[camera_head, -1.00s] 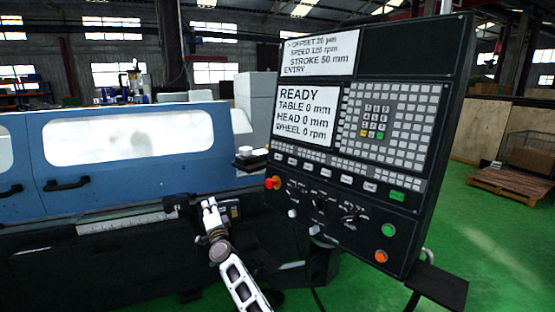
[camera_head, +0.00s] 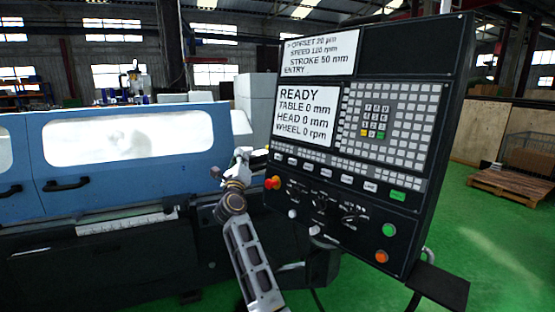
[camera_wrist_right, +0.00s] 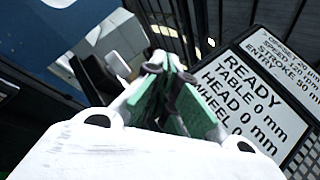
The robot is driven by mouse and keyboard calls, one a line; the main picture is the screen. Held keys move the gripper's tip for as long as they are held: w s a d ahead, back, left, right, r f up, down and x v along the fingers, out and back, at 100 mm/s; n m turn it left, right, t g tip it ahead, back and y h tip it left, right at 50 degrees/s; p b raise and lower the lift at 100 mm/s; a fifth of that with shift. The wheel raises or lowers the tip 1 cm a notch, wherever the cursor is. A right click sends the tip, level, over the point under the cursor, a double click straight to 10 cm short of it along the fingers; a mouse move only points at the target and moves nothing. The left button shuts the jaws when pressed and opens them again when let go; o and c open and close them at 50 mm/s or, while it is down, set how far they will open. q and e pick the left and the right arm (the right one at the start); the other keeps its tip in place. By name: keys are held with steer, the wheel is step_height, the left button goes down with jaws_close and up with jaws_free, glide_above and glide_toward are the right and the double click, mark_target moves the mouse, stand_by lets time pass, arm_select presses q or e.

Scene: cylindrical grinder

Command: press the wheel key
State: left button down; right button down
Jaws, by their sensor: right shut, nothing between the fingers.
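The black control panel (camera_head: 455,100) stands tilted at the right in the head view. A row of small white keys (camera_head: 326,173) ends in a green key (camera_head: 398,195); their labels are too small to read, so I cannot tell which is the wheel key. The display (camera_head: 305,114) reads READY, TABLE 0 mm, HEAD 0 mm, WHEEL 0 rpm. My right gripper (camera_head: 243,155) is shut and empty, just left of the row's left end and apart from the panel. In the wrist view its green-padded fingers (camera_wrist_right: 172,68) are together, with the display (camera_wrist_right: 245,95) to their right. My left gripper is not in view.
A red emergency knob (camera_head: 272,183) sticks out at the panel's lower left, below the gripper. Dark rotary switches (camera_head: 320,203) sit under the keys. The blue grinder cover (camera_head: 130,175) is at the left. Green and orange buttons (camera_head: 389,230) are at the lower right.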

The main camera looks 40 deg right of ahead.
mark_target(278, 157)
steer(key=shift+s+d+m+g, duration=0.4)
steer(key=shift+d+m+g, duration=0.1)
steer(key=shift+m, duration=0.5)
steer(key=shift+s+d+m+g, duration=0.35)
steer(key=shift+d+m, duration=0.1)
steer(key=shift+m, duration=0.55)
steer(key=shift+s+d+m+g, duration=0.4)
steer(key=shift+d+m+g, duration=0.1)
steer(key=shift+m, duration=0.5)
steer(key=shift+d, duration=0.15)
steer(key=d, duration=0.2)
steer(key=d+f, duration=0.1)
steer(key=d, duration=0.2)
steer(key=w+d, duration=0.1)
steer(key=d, duration=0.1)
steer(key=shift+w+d+f, duration=0.1)
steer(key=shift+d+f, duration=0.15)
steer(key=shift+d, duration=0.05)
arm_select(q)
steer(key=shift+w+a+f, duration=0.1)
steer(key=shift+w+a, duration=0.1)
arm_select(e)
steer(key=shift+d, duration=0.3)
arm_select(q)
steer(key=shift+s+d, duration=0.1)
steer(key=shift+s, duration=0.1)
